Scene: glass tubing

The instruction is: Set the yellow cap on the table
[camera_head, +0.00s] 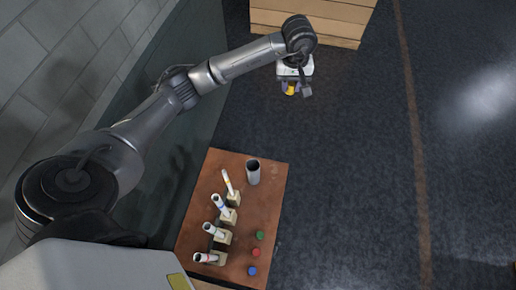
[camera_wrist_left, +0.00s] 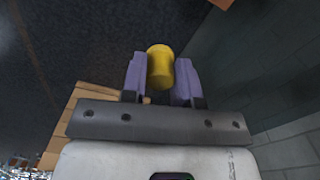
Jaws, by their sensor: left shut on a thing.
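The yellow cap (camera_head: 291,90) is held at the tip of my left gripper (camera_head: 297,92), out beyond the far edge of the table. In the left wrist view the yellow cap (camera_wrist_left: 160,68) sits between the two purple-grey fingers (camera_wrist_left: 160,80), which are shut on it. The brown table (camera_head: 264,215) stands lower in the head view, well apart from the gripper. A green cap (camera_head: 260,235), a red cap (camera_head: 255,252) and a blue cap (camera_head: 252,271) lie on its right side. My right gripper is not in view.
Several white tubes with coloured bands (camera_head: 224,207) lean in pale holders along the table's left side. A grey open cylinder (camera_head: 253,172) stands near its far edge. Wooden boxes (camera_head: 312,22) are at the top. The table's right strip has bare room.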

